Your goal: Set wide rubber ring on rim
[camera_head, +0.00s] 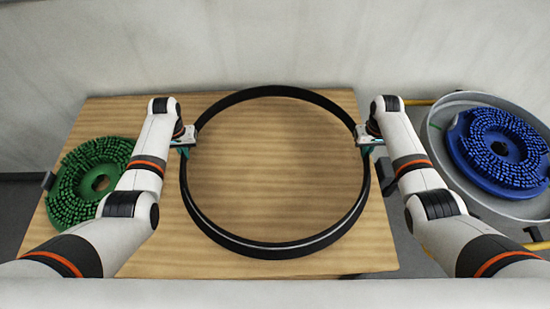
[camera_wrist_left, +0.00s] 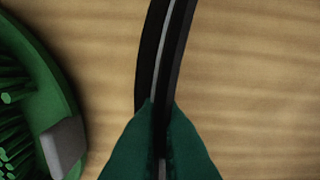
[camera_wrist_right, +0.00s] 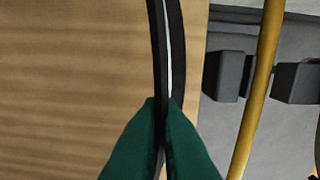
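The wide black rubber ring (camera_head: 268,250) with a thin light stripe lies over the wooden table in the head view. My left gripper (camera_head: 187,142) is at its left side and my right gripper (camera_head: 363,140) at its right side. In the left wrist view the green fingertips (camera_wrist_left: 160,125) are closed on both sides of the ring band (camera_wrist_left: 168,50). In the right wrist view the green fingertips (camera_wrist_right: 163,120) pinch the band (camera_wrist_right: 165,50) the same way. A grey round tank (camera_head: 455,103) with a raised rim stands at the right. Whether the ring touches the table is unclear.
A green brush disc (camera_head: 125,150) lies on the table's left side, partly behind my left arm. A blue brush disc (camera_head: 500,150) sits in the tank. Yellow rails (camera_wrist_right: 262,70) run beside the table (camera_head: 270,170). A pale wall (camera_head: 270,45) stands behind.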

